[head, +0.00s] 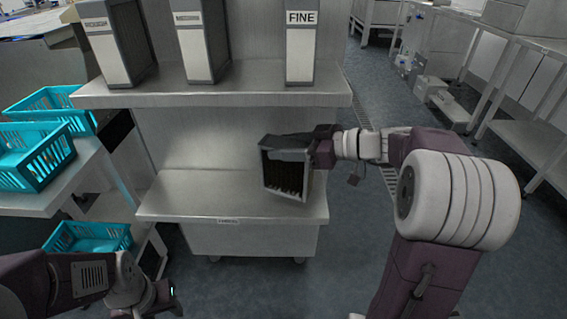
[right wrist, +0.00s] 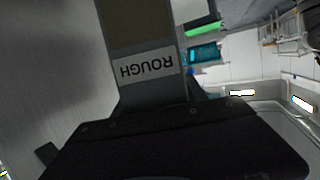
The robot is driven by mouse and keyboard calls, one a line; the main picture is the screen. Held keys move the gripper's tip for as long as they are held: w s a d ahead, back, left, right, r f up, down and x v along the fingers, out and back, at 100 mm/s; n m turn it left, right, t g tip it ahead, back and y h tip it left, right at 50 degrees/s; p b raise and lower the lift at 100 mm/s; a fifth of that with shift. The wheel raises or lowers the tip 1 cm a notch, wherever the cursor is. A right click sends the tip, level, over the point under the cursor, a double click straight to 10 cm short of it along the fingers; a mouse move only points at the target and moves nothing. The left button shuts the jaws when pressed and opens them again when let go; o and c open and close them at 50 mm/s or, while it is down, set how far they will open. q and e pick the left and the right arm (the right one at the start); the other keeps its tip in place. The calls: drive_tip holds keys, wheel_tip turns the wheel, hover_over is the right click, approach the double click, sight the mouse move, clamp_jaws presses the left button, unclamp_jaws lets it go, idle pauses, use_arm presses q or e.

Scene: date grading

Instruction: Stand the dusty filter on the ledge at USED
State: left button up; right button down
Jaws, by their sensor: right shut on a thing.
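My right gripper (head: 318,150) is shut on the dusty filter (head: 286,172), a grey-framed block with a dark brown pleated face. It holds the filter slightly tilted over the right part of the lower ledge (head: 190,197). I cannot tell whether the filter's bottom edge touches the ledge. In the right wrist view the filter (right wrist: 150,100) bears a label reading ROUGH, upside down. A small label (head: 228,221) on the ledge's front edge is too small to read. My left gripper (head: 165,298) is low at the left, apart from the ledge, its opening unclear.
Three filters stand on the upper shelf (head: 240,98): one with a blurred label (head: 110,50), one apparently MEDIUM (head: 196,50) and one FINE (head: 300,55). Turquoise baskets (head: 35,160) are at the left. The left and middle of the lower ledge are bare.

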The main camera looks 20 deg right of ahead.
drive_tip(key=shift+f+b, duration=0.7)
drive_tip(key=shift+f, duration=1.4)
drive_tip(key=c, duration=0.6)
unclamp_jaws()
drive_tip(key=shift+c, duration=0.2)
drive_tip(key=p+v, duration=0.2)
drive_tip(key=v, duration=1)
